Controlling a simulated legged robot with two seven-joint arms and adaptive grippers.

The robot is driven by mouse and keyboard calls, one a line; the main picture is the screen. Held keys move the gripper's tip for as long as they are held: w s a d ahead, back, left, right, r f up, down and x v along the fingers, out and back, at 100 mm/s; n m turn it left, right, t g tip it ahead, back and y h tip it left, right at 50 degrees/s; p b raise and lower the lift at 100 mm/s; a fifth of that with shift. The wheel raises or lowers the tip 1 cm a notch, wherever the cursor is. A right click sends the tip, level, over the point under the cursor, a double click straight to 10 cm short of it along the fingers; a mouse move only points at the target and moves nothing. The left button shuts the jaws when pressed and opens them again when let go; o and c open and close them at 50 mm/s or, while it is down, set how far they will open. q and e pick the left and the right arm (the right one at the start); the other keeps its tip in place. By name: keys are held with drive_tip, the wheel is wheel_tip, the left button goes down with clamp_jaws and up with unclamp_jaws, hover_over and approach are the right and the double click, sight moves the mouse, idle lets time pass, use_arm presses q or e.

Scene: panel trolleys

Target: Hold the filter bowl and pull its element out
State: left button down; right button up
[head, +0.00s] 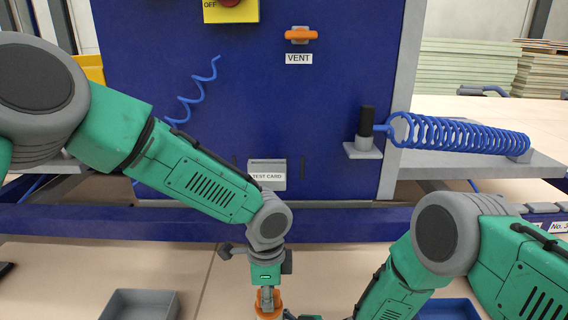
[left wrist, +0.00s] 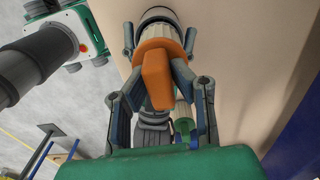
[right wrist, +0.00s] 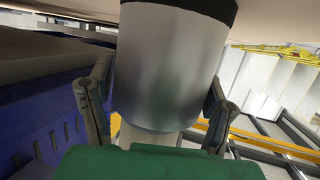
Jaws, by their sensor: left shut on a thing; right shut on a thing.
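My left gripper (left wrist: 160,85) is shut on the orange end piece (left wrist: 156,72) of the filter element, one finger on each side. The element's pale ribbed body shows just beyond the orange piece, towards the filter bowl (left wrist: 158,14); how deep it sits is hidden. My right gripper (right wrist: 152,95) is shut on the bowl, a smooth silver cylinder (right wrist: 170,65) with a black rim at the top of the right wrist view. In the head view, my left gripper (head: 268,298) points down at the bottom edge above the orange piece (head: 268,313); the bowl is out of frame.
A blue panel (head: 250,100) stands ahead, with an orange vent handle (head: 300,35), a test card holder (head: 267,174) and a coiled blue hose (head: 460,134). A grey tray (head: 140,305) lies at lower left, and a blue tray (head: 448,309) lies partly behind my right arm.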

use_arm(q)
drive_tip(key=shift+r, duration=2.85)
use_arm(e)
drive_tip(key=shift+s, duration=0.1)
drive_tip(key=o, duration=1.4)
